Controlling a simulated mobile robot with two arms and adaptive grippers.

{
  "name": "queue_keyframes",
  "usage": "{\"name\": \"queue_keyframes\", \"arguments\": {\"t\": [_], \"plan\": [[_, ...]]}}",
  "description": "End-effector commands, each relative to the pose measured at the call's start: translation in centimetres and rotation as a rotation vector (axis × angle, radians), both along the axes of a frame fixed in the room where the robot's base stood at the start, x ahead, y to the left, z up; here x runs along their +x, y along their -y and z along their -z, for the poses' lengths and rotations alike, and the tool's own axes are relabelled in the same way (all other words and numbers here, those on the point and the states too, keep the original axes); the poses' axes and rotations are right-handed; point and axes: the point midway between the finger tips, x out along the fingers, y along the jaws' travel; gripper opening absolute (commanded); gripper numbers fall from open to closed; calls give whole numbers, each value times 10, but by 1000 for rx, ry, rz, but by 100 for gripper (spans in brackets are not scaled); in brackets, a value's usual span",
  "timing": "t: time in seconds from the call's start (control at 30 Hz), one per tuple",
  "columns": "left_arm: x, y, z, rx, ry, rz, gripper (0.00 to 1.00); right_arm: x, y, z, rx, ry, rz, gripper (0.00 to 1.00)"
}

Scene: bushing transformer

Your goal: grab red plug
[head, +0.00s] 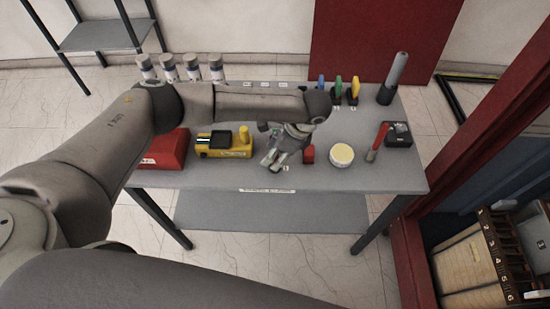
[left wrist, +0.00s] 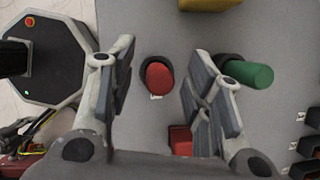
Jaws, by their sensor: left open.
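A red plug (left wrist: 160,77) with a rounded top sits in a dark round collar on the grey table, beside a small white label. In the left wrist view it shows in the gap between the fingers of my left gripper (left wrist: 160,88). The fingers are apart and do not touch it; I cannot tell how far above it they are. In the head view my left gripper (head: 271,160) points down near the table's front edge and hides the plug. A green plug (left wrist: 252,74) stands farther back, beside one finger. My right gripper is not in view.
A red block (head: 308,154) and a white round pot (head: 341,155) are right of the gripper. A yellow device (head: 224,148) and a red box (head: 166,150) are left. Blue, green and yellow pieces (head: 338,88) stand at the back.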

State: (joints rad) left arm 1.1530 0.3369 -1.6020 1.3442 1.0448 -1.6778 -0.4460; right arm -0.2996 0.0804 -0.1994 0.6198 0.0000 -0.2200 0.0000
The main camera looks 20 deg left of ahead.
Motion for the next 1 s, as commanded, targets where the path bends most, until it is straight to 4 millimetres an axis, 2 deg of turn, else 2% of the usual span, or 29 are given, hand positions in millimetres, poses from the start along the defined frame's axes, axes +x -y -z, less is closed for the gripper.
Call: {"name": "queue_keyframes", "arguments": {"t": [0.03,0.3,0.4,0.77,1.0], "plan": [[0,0,0,0,0,0,45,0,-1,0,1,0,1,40],[0,0,0,0,0,0,10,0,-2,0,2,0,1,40],[0,0,-1,0,0,0,0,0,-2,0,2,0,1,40],[1,0,-5,0,0,-1,0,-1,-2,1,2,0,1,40],[-1,2,-34,-2,2,2,0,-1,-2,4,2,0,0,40]]}}
